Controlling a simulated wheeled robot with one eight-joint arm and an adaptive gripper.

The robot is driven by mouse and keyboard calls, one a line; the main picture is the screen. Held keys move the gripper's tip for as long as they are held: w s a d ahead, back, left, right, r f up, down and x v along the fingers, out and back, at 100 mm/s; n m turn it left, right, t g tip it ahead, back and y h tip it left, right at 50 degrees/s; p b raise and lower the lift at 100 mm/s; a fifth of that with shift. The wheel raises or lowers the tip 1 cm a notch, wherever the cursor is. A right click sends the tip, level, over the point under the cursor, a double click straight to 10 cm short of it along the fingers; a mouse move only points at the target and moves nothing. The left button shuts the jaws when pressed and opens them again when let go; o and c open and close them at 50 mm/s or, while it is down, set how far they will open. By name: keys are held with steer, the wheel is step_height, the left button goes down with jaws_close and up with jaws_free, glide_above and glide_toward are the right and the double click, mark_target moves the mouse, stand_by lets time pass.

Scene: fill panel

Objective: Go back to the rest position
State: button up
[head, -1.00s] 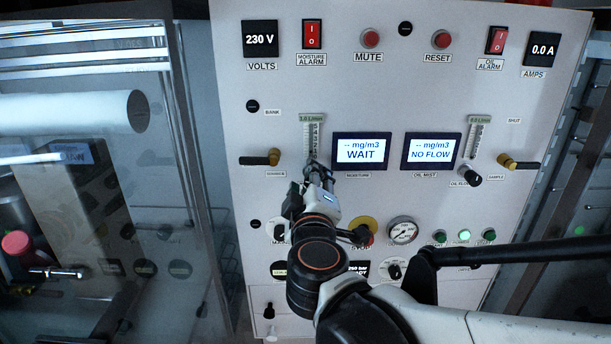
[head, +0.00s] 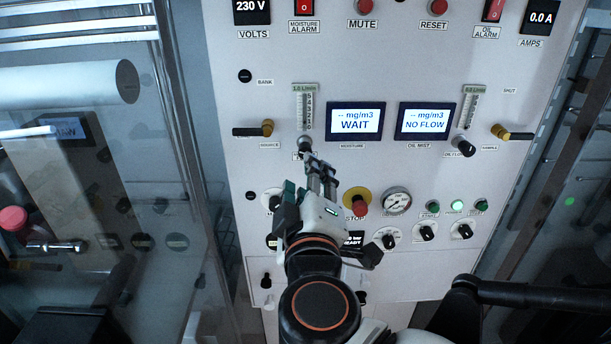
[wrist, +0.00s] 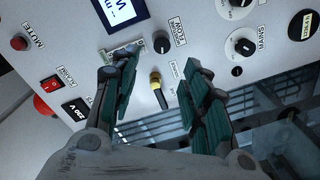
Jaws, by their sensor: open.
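My gripper (head: 318,164) is in front of the white panel (head: 385,65), its fingertips just below and right of the black knob (head: 305,144) under the left flowmeter. In the wrist view my gripper (wrist: 160,88) shows its two teal-padded fingers spread apart with nothing held between them. That knob (wrist: 162,44) and a yellow valve with a black handle (wrist: 156,84) show beyond the gap between the fingers. No contact with the panel is visible.
The red stop button (head: 360,206) and the pressure gauge (head: 397,201) are right of my gripper. Displays (head: 355,121) read WAIT and NO FLOW. A clear-fronted cabinet (head: 180,200) stands at the left. The area right of the panel is dim.

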steer(key=d+f+m+g+h+b, duration=0.3)
steer(key=d+f+b, duration=0.55)
steer(key=f, duration=0.45)
steer(key=s+d+f+m+g+y+b, duration=0.1)
steer(key=s+d+f+m+g+b, duration=0.1)
steer(key=f+b, duration=0.5)
steer(key=s+d+f+m+g+y+b, duration=0.1)
steer(key=s+d+f+m+g+b, duration=0.2)
steer(key=f+b, duration=0.4)
steer(key=s+d+f+m+g+y+b, duration=0.1)
steer(key=f+b, duration=0.5)
steer(key=f, duration=1.1)
steer(key=shift+s+d+m+g+b, duration=0.4)
steer(key=shift+s+d+m+g, duration=0.3)
steer(key=shift+s+d+m, duration=0.4)
